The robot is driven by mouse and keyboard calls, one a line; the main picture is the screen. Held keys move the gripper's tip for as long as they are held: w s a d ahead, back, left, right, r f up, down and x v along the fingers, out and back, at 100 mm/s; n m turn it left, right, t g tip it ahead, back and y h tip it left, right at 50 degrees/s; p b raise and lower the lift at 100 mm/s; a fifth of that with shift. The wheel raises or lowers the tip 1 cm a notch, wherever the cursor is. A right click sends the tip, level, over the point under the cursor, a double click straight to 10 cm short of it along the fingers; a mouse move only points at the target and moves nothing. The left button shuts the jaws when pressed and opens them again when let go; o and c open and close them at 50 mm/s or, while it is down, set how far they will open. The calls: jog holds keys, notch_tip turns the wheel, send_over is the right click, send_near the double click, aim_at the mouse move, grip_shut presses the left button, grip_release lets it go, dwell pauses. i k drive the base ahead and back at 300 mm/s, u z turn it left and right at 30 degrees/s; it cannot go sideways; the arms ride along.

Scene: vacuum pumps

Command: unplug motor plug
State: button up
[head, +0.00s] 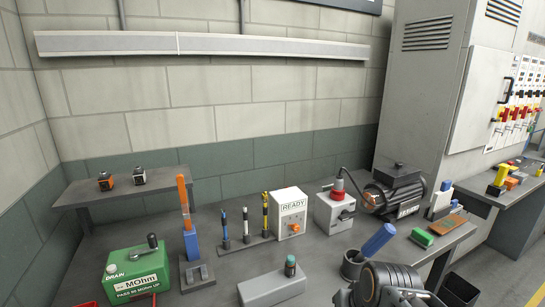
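A red plug (338,189) stands upright in the top of a light grey box (334,212) with a dark switch handle on its front. A dark cable rises from the plug and curves right towards the black motor (394,193) beside the box. The plug appears seated in the box.
A dark cup (352,265) with a blue-handled tool (379,238) stands between my gripper and the plug box. A white READY box (289,211), a tool rack (246,243), a green MOhm tester (138,274) and a grey block (270,289) are to the left. A green block (422,238) is right.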

aim_at(338, 189)
jog(key=z, duration=1.6)
jog(key=i, duration=2)
jog(key=u, duration=3)
